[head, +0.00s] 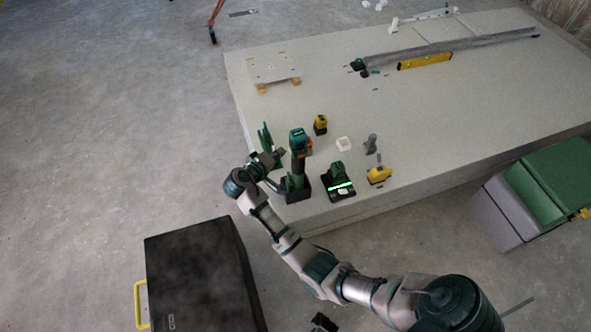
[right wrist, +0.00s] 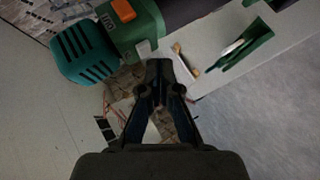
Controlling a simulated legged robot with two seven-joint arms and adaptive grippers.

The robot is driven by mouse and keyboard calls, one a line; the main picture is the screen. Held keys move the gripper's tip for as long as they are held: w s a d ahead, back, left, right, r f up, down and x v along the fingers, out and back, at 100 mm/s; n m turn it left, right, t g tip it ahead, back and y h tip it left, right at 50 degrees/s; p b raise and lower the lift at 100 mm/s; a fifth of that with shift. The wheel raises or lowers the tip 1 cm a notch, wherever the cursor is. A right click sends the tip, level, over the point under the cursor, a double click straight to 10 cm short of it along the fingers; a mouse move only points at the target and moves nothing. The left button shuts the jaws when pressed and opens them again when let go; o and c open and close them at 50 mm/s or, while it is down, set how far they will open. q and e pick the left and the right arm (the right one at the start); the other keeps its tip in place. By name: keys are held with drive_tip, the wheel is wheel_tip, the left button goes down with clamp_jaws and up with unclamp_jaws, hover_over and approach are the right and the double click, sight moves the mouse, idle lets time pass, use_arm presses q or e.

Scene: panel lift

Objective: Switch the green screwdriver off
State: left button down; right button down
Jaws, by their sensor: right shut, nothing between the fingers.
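The green screwdriver (head: 298,165) stands upright near the front left edge of the big pale panel surface, green with a dark lower end. In the right wrist view, its green body (right wrist: 140,38) fills the upper left, with an orange switch (right wrist: 123,10) and a small dark label beside it. My right gripper (head: 277,157) is just left of the screwdriver. In the right wrist view, its fingertips (right wrist: 158,66) are together, empty, close below the green body. I cannot tell whether they touch it. My left gripper is not in view.
A green charger (head: 338,185) with a lit strip stands right of the screwdriver. A thin green upright piece (head: 265,137) stands behind my gripper. A black case (head: 200,278) is on the floor, front left.

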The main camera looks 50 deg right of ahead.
drive_tip(key=w+a+b, duration=0.1)
drive_tip(key=w+a, duration=0.2)
drive_tip(key=a, duration=0.2)
idle(0.8)
drive_tip(key=shift+a, duration=0.1)
